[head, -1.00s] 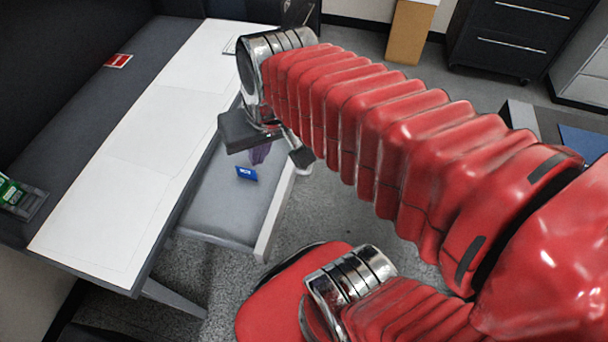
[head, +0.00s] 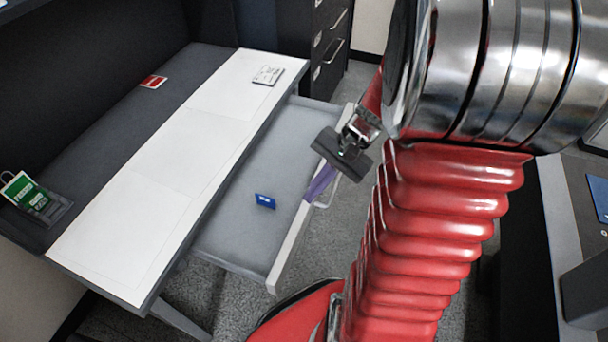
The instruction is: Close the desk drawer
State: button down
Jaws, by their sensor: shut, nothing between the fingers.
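The desk drawer (head: 240,228) is pulled out from under the white-topped desk (head: 140,205). Its grey tray is exposed, and its pale front panel (head: 287,250) stands well away from the desk edge. My gripper (head: 314,190) has a dark crossbar and narrow purple fingers that appear shut together. It points down at the drawer's front panel, near the handle (head: 332,192). The fingers overlap the panel in the picture; I cannot tell whether they touch it. A small blue item (head: 265,201) lies inside the drawer.
A white card (head: 268,76), a red card (head: 153,82) and a green-and-white card in a holder (head: 25,192) are on the desk. A dark drawer cabinet (head: 330,45) stands behind. Grey floor shows beyond the drawer front.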

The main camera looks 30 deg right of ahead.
jog(key=s+d+f+m+t+y, duration=0.1)
jog(key=s+d+f+m+t, duration=0.1)
jog(key=d+f+m+t, duration=0.3)
jog(key=s+d+f+m+t+y, duration=0.1)
jog(key=s+d+f+m+t, duration=0.2)
jog(key=d+f+m, duration=0.8)
notch_tip(320, 180, down, 3)
jog(key=shift+r+t, duration=0.1)
jog(key=shift+t, duration=1.1)
jog(key=shift+w+y, duration=0.1)
jog(key=shift+y, duration=0.2)
send_near(311, 207)
jog(key=w+a+f, duration=0.2)
jog(key=w, duration=0.1)
jog(key=shift+x, duration=1.1)
jog(key=shift+w+r, duration=0.15)
jog(key=shift+r, duration=0.1)
